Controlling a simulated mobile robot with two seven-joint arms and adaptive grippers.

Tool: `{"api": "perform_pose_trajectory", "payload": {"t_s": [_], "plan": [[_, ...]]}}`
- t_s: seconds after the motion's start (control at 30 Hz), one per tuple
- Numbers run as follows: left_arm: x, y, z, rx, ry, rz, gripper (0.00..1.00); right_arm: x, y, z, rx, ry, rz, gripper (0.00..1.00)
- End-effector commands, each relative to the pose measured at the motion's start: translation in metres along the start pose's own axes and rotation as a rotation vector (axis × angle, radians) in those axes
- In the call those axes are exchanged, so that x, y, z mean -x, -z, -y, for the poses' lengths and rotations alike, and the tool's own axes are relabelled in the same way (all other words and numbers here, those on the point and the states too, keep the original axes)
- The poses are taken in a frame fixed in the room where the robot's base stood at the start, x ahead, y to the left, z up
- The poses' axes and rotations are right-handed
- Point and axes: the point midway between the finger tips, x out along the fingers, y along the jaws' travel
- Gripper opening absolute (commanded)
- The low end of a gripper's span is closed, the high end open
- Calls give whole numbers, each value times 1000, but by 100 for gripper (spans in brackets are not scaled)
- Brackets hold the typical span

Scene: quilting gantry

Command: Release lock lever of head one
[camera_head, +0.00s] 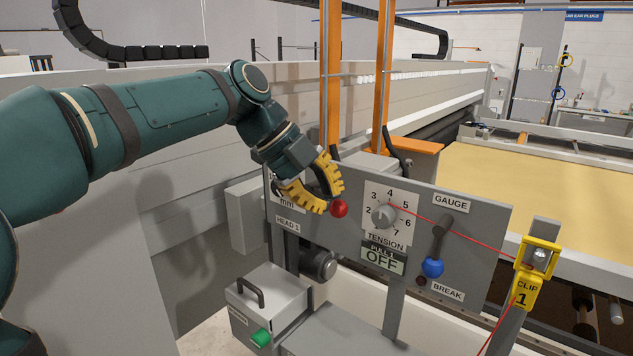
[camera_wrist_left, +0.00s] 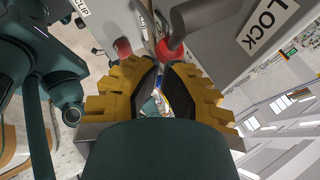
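The grey head one panel (camera_head: 480,214) carries a HEAD 1 label (camera_head: 287,223). A red ball knob (camera_head: 339,209) sits at the panel's left part. My left gripper (camera_head: 331,196) has its yellow fingertips beside this knob, and they hide part of the panel behind. In the left wrist view the lock lever (camera_wrist_left: 200,18) is a dark grey bar with a red ball end (camera_wrist_left: 169,50), near a LOCK label (camera_wrist_left: 267,25). The ball is just past the fingertips (camera_wrist_left: 158,66), which stand partly apart with nothing held. Whether they touch the ball I cannot tell. My right gripper is out of view.
To the right are a tension dial (camera_head: 384,215), an OFF display (camera_head: 382,258) and a gauge lever with blue ball (camera_head: 433,267). A red thread (camera_head: 460,234) runs to a yellow clip (camera_head: 527,290). Orange posts (camera_head: 333,80) rise behind. A grey box with handle (camera_head: 268,302) stands below.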

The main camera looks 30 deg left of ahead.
Motion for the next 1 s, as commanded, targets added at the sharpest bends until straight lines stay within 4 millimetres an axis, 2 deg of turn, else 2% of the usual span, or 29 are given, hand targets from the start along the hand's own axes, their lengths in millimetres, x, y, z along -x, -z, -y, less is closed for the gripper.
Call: {"api": "perform_pose_trajectory", "payload": {"t_s": [1.0], "plan": [[-7, -5, -2, -36, -32, 71, 0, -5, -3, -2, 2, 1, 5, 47]]}}
